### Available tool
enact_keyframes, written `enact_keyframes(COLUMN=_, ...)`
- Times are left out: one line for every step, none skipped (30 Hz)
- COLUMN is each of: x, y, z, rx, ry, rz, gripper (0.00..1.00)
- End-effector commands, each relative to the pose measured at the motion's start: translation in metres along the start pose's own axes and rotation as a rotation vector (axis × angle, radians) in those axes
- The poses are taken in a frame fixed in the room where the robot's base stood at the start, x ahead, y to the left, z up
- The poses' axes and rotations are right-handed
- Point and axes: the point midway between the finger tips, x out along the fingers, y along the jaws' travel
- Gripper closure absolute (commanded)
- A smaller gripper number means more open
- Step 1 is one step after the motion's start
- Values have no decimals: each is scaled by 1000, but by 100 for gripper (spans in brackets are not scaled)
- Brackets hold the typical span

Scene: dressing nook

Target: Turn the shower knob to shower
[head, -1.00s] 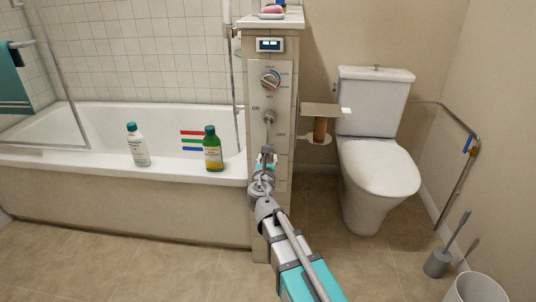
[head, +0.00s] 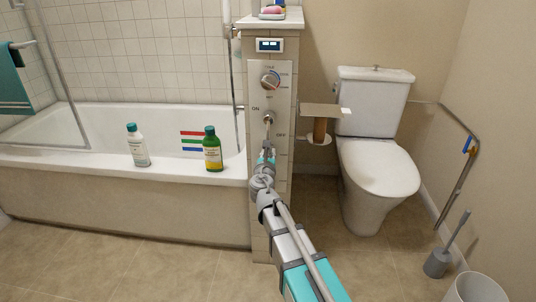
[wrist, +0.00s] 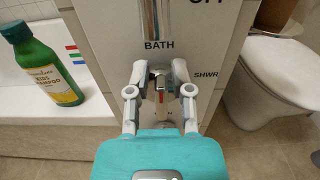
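The shower knob (wrist: 158,84) is a small silver piece on the tiled panel, below the word BATH and left of the word SHWR in the wrist view. My gripper (wrist: 159,72) is in front of it, with one finger on each side of the knob. The fingers look spread, with narrow gaps beside the knob; firm contact does not show. In the head view my gripper (head: 267,151) is low on the panel (head: 283,165), and the arm hides the knob there.
Above are the ON/OFF lever (head: 268,119) and a temperature dial (head: 270,80). A green bottle (head: 212,152) and a white bottle (head: 138,148) stand on the tub rim (head: 100,161) to the left. A paper holder (head: 319,110) and toilet (head: 378,165) are to the right.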

Motion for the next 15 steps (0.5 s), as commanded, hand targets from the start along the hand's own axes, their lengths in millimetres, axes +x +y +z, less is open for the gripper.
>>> enact_keyframes(x=0, y=0, z=-1, rx=3, ry=2, rz=-1, gripper=100)
enact_keyframes(x=0, y=0, z=-1, rx=4, ry=2, rz=-1, gripper=100)
enact_keyframes(x=0, y=0, z=-1, rx=4, ry=2, rz=-1, gripper=100)
enact_keyframes(x=0, y=0, z=-1, rx=4, ry=2, rz=-1, gripper=100)
enact_keyframes(x=0, y=0, z=-1, rx=5, ry=2, rz=-1, gripper=100)
enact_keyframes(x=0, y=0, z=-1, rx=5, ry=2, rz=-1, gripper=100)
enact_keyframes(x=0, y=0, z=-1, rx=5, ry=3, rz=-1, gripper=100)
enact_keyframes(x=0, y=0, z=-2, rx=6, ry=3, rz=-1, gripper=100)
enact_keyframes(x=-1, y=0, z=-2, rx=6, ry=3, rz=-1, gripper=100)
enact_keyframes(x=-1, y=0, z=-2, rx=6, ry=3, rz=-1, gripper=100)
enact_keyframes(x=-1, y=0, z=-2, rx=7, ry=3, rz=-1, gripper=100)
enact_keyframes(x=-1, y=-1, z=-2, rx=9, ry=3, rz=-1, gripper=100)
enact_keyframes(x=-1, y=-1, z=-2, rx=11, ry=3, rz=-1, gripper=100)
enact_keyframes(x=-1, y=-1, z=-2, rx=14, ry=3, rz=-1, gripper=100)
enact_keyframes(x=-1, y=-1, z=-2, rx=19, ry=3, rz=-2, gripper=100)
